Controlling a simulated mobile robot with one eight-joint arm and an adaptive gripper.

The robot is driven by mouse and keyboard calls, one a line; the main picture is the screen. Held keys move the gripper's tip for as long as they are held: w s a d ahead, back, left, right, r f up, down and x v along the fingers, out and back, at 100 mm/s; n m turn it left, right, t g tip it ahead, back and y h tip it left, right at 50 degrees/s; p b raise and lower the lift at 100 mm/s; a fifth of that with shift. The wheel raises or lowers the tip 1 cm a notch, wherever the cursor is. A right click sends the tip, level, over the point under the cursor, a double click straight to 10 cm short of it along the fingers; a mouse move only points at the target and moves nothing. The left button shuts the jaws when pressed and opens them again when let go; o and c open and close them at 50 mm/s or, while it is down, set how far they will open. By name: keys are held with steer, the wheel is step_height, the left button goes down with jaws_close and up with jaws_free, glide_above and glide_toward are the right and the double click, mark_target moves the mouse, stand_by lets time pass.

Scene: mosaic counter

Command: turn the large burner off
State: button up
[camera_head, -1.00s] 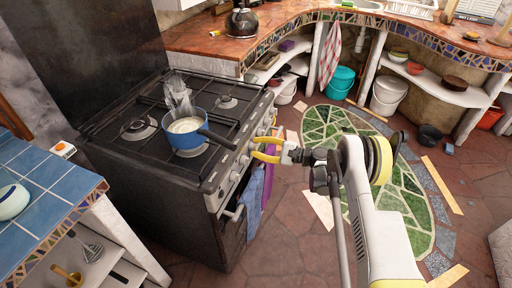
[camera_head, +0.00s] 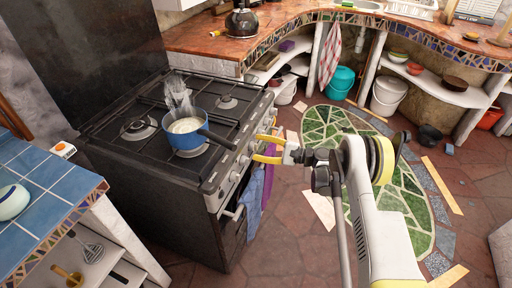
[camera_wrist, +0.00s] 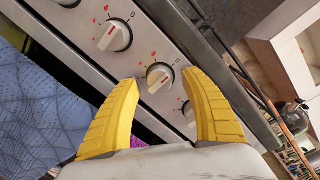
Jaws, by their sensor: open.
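The black stove (camera_head: 150,185) stands at centre left, with a row of white knobs along its front panel. In the wrist view, one knob (camera_wrist: 159,77) with a red line sits between the spread yellow fingers of my gripper (camera_wrist: 163,92). The fingers appear clear of it on both sides. Another knob (camera_wrist: 114,35) is up and left of it, and a third (camera_wrist: 188,112) is partly hidden by the right finger. In the head view, my open gripper (camera_head: 264,148) is at the stove front. A blue saucepan (camera_head: 186,138) with pale contents sits on a front burner, steam above it.
The saucepan's dark handle (camera_head: 220,140) points toward the knob panel. Cloths (camera_head: 254,195) hang from the oven rail below my gripper. A kettle (camera_head: 243,20) stands on the back counter. The floor right of the stove is open, with a green mosaic oval.

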steer(key=v, duration=1.1)
steer(key=shift+d, duration=0.2)
